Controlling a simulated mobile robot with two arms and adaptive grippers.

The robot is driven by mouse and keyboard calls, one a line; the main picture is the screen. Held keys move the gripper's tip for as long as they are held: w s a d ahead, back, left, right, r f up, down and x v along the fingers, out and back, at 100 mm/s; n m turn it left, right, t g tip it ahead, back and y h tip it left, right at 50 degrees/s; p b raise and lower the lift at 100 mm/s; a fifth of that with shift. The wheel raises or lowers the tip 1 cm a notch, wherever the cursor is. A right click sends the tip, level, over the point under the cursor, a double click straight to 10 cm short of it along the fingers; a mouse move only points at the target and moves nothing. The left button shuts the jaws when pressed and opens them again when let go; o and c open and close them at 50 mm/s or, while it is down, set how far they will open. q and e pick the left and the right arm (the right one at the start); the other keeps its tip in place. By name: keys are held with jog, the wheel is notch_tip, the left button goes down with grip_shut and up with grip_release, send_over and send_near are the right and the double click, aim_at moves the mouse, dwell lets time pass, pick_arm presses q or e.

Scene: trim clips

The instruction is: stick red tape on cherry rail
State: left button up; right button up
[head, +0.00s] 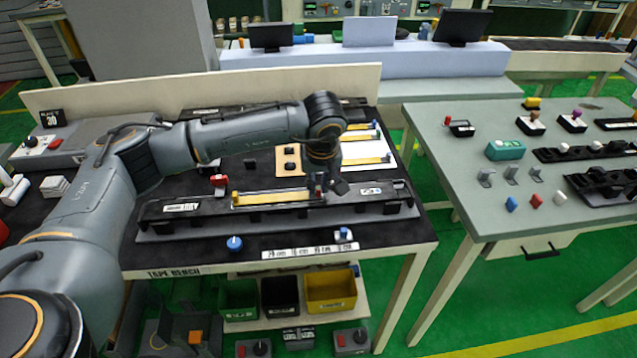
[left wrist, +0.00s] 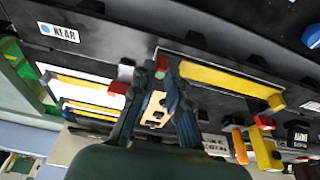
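My left gripper (head: 323,184) reaches down at the right end of a yellow strip (head: 275,199) on the long black rail fixture (head: 170,208). In the left wrist view its two fingers (left wrist: 160,72) converge, with a small dark red and green patch between the tips; I cannot tell whether it is gripped. The yellow strip (left wrist: 225,80) runs right from the tips, and a red piece (left wrist: 125,70) with a grey block is just left of them. A red piece (head: 219,180) stands behind the fixture's left part. Which part is the cherry rail is unclear. My right gripper is not in view.
Yellow strips on white sheets (head: 372,161) and a tan holed plate (head: 289,160) lie behind the fixture. A blue knob (head: 235,243) sits in front. A second table (head: 455,200) with clips and a teal box (head: 506,150) stands right, across a green floor gap.

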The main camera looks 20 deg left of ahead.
pick_arm(q)
jog(key=shift+o, duration=1.4)
